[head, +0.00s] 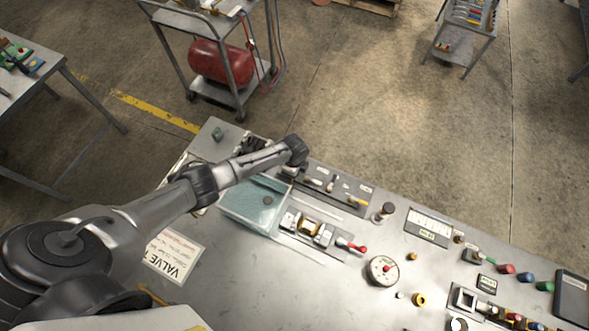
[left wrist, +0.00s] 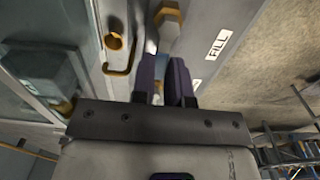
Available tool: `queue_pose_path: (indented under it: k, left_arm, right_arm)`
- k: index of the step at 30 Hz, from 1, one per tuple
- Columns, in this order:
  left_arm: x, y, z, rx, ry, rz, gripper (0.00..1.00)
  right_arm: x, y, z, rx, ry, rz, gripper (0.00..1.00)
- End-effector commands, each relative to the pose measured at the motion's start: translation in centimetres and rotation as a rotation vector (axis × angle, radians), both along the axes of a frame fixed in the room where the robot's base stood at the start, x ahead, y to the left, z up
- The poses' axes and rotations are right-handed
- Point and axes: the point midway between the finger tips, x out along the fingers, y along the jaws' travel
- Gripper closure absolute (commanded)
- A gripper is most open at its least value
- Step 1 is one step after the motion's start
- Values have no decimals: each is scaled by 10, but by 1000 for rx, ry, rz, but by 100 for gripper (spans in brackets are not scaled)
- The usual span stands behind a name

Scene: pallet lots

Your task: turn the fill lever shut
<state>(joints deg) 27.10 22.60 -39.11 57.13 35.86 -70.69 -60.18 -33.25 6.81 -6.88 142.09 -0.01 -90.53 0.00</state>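In the left wrist view, my left gripper (left wrist: 165,72) has its two dark fingers close together on either side of a narrow blue-grey piece with an orange end, apparently the fill lever (left wrist: 160,70). A FILL label (left wrist: 218,44) is on the grey panel to the right of the fingers. I cannot tell whether the fingers press on the lever or only stand around it. In the head view, my left arm reaches over the bench to the small lever panel (head: 341,186); its wrist hides the fingertips and the panel's left end. My right gripper is not in view.
A teal clear-lidded box (head: 255,203) lies close to my left arm. An orange hook (left wrist: 118,62) is left of the fingers.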

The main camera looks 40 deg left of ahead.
Motion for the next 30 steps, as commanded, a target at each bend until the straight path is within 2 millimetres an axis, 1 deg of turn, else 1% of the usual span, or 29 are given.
queue_pose_path:
  k: [1,8,24,28,30]
  left_arm:
    - [0,0,0,-1,0,-3,82]
    - [0,0,0,0,0,-1,60]
    - [0,0,0,0,2,7,60]
    - [2,0,0,0,2,62,60]
    - [5,1,-1,-1,1,124,60]
  right_arm:
    - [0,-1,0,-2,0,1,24]
    - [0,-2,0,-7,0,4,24]
    - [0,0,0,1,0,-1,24]
    - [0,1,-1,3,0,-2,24]
    - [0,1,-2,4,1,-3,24]
